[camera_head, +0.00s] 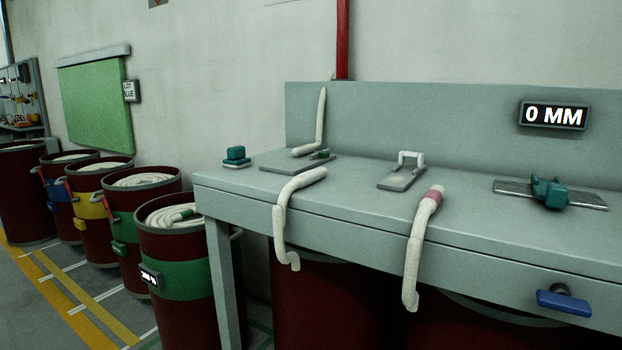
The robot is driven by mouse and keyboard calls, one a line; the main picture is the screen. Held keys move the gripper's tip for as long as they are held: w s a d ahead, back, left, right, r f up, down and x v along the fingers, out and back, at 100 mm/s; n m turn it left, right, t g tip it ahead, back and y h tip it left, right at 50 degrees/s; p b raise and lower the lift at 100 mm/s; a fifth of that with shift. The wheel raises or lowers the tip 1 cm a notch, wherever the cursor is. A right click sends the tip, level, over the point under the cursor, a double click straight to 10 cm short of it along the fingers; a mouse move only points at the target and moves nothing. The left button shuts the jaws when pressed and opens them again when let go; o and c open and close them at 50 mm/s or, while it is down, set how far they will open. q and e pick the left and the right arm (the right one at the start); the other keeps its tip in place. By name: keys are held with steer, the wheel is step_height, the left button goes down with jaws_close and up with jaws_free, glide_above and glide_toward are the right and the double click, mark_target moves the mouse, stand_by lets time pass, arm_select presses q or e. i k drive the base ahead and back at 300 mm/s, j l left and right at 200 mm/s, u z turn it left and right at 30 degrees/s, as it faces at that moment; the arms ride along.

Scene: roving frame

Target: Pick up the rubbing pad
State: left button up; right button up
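A small teal block on a pale base (236,155) sits near the left back corner of the grey bench; it may be the rubbing pad, but I cannot tell for sure. Another teal piece (549,192) sits across a flat metal strip (585,199) on the right part of the bench. Neither of my grippers shows in the head view.
The grey bench (350,205) has a back panel with a "0 MM" display (553,115). Pale ropes (417,250) hang over its front edge. A blue handle (563,303) sticks out in front. Red drums (175,265) stand left; bare bench top lies between fixtures.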

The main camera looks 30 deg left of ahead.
mark_target(236, 158)
steer(key=u, duration=1.35)
